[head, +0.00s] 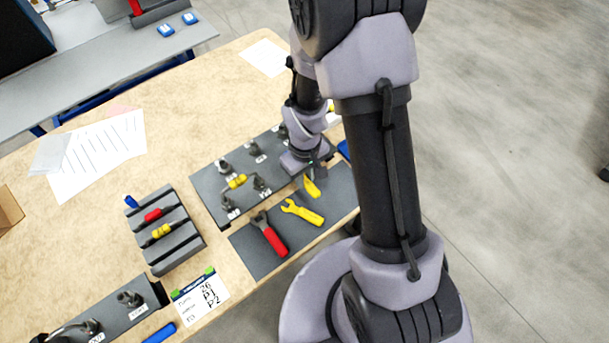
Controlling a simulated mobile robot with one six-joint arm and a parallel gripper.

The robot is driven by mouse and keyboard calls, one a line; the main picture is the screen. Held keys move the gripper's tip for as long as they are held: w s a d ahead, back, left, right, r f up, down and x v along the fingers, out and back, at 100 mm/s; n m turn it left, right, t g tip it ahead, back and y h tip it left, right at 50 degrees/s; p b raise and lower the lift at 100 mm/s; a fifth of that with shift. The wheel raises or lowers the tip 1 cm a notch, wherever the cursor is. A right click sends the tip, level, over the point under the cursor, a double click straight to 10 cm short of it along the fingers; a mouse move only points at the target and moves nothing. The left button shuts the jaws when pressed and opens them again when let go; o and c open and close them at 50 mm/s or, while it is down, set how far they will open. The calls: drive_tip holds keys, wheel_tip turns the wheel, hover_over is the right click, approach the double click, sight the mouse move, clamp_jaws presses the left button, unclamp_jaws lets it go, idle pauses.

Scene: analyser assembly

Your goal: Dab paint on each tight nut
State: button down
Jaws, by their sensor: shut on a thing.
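A dark grey panel (208,183) lies on the table with several dark fittings, among them a back-left one (224,167), a middle one (254,148) and a front one (261,185). A yellow piece (237,181) sits between fittings at its left. My gripper (316,171) is over the panel's right front part, partly hidden by its own wrist. It is shut on what looks like a yellow tool (312,187), whose lower end points down by the mat. Nut details and paint marks are too small to tell.
A dark mat (248,243) holds a red wrench (271,235) and a yellow wrench (303,212). A slotted grey rack (165,257) holds blue, red and yellow items. A written card (200,296) and second fitting block (110,318) lie front left. The table's back middle is clear.

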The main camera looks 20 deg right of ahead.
sight(316, 192)
drive_tip(key=shift+s+d+r+b, duration=0.1)
drive_tip(key=shift+s+d+b, duration=0.25)
drive_tip(key=shift+s, duration=0.8)
drive_tip(key=shift+s+d+b, duration=0.1)
drive_tip(key=shift+s+d, duration=0.3)
drive_tip(key=shift+s, duration=0.75)
wheel_tip(316, 192, up, 10)
drive_tip(key=p, duration=0.8)
